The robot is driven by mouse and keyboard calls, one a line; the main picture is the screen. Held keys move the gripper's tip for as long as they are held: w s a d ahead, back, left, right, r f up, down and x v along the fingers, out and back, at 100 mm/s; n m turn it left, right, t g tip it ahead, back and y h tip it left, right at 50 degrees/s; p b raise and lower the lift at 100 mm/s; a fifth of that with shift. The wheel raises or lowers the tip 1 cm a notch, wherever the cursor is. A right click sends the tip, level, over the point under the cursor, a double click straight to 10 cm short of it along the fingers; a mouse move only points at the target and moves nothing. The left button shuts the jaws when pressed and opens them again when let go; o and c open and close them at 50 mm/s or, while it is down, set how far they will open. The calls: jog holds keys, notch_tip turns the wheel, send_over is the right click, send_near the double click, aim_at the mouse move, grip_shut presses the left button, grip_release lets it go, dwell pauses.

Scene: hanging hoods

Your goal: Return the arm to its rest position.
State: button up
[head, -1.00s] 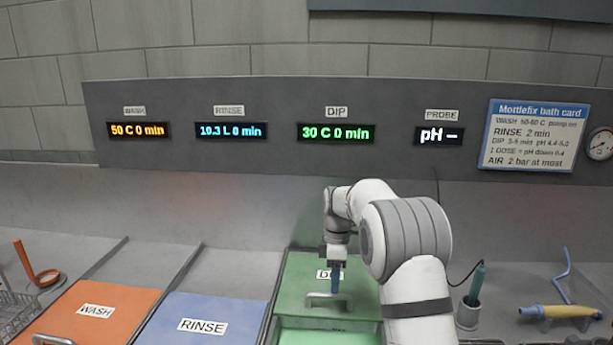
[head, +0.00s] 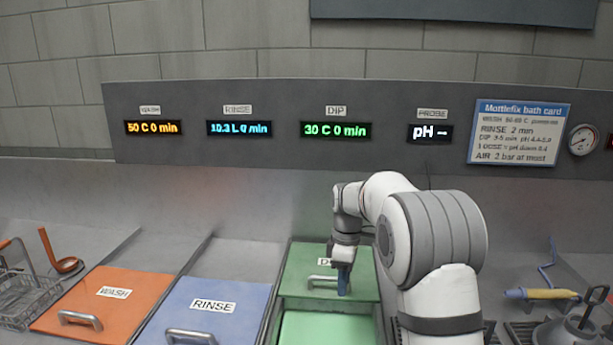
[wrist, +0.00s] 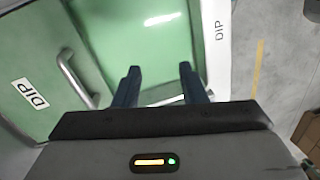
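My gripper (head: 344,280) is above the green DIP lid (head: 300,262), beside its metal handle (head: 322,282). In the wrist view my gripper (wrist: 158,82) has its two blue fingers apart with nothing between them. The lid handle (wrist: 76,78) stands to the left of the fingers there, clear of them. The lid is slid back, and the pale green bath (head: 325,328) shows in front of it. My arm reaches in from the right, bent at the elbow, and hides part of the counter.
The orange WASH lid (head: 104,301) and blue RINSE lid (head: 214,308) lie to the left. A wire basket (head: 28,298) stands at far left. A yellow-handled tool (head: 542,294) lies at right. The panel (head: 290,95) with displays rises behind. A cardboard box (wrist: 308,130) shows in the wrist view.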

jog(key=s+d+r+m+t, duration=0.15)
jog(key=s+r+m, duration=0.25)
jog(key=s, duration=0.4)
jog(key=s+d+r+m+t, duration=0.1)
jog(key=s+d+r+m, duration=0.2)
jog(key=s, duration=0.5)
jog(key=s+d+f+m+t, duration=0.1)
jog(key=s+m, duration=0.6)
jog(key=s, duration=0.8)
jog(key=shift+d+f+m+t, duration=0.2)
jog(key=shift+f+m+t, duration=0.2)
jog(key=shift+f+t, duration=0.2)
